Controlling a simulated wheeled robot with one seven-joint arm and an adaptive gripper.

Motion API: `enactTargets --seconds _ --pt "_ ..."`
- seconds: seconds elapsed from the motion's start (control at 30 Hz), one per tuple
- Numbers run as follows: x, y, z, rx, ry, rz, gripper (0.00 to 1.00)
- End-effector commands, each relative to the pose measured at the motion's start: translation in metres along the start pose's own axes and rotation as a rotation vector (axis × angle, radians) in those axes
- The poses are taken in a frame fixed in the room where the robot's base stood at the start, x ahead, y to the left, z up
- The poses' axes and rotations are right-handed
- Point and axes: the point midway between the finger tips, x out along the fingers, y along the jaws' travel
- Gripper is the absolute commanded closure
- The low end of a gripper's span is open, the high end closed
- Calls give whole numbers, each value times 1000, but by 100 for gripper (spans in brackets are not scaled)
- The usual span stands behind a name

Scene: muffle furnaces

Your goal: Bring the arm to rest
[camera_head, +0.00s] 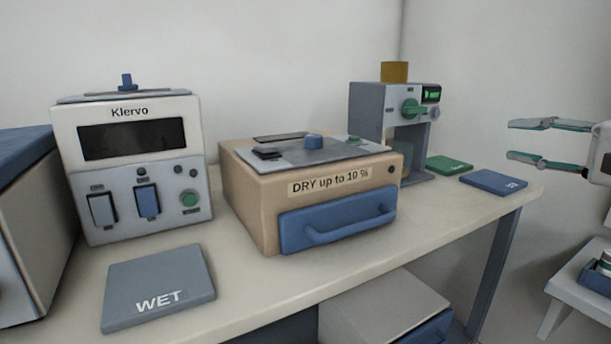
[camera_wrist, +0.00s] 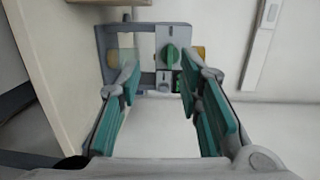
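My gripper (camera_head: 530,141) is at the right edge of the head view, in the air beyond the right end of the bench. Its two fingers are apart and nothing is between them. In the wrist view my gripper (camera_wrist: 158,110) also shows open and empty, with teal finger pads. Beyond the fingers the wrist view shows the grey machine (camera_wrist: 105,50) with a green knob (camera_wrist: 172,54). The gripper is apart from it.
The bench (camera_head: 400,238) carries a white Klervo furnace (camera_head: 130,165), a tan box (camera_head: 250,200) with a blue-handled front, the grey machine (camera_head: 366,125), a WET pad (camera_head: 150,275), a green pad (camera_head: 449,165) and a blue pad (camera_head: 490,182). A white side table (camera_head: 565,290) stands lower right.

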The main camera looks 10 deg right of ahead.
Motion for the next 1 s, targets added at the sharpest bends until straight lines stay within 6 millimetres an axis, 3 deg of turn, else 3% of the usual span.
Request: enactTargets --seconds 0.17,0.37,0.47,0.57,0.7,0.8,0.9,1.0 --pt "18 7 36 6 -90 62 68" --pt "38 23 98 2 -239 184 68" --pt "45 36 143 -12 -343 278 68" --pt "44 59 202 -50 -476 418 68" --pt "16 103 284 -167 -666 674 68" --pt "-19 137 323 -296 -764 865 68" --pt "-51 163 338 -427 -814 1015 68" --pt "-77 181 341 -554 -834 1129 68"
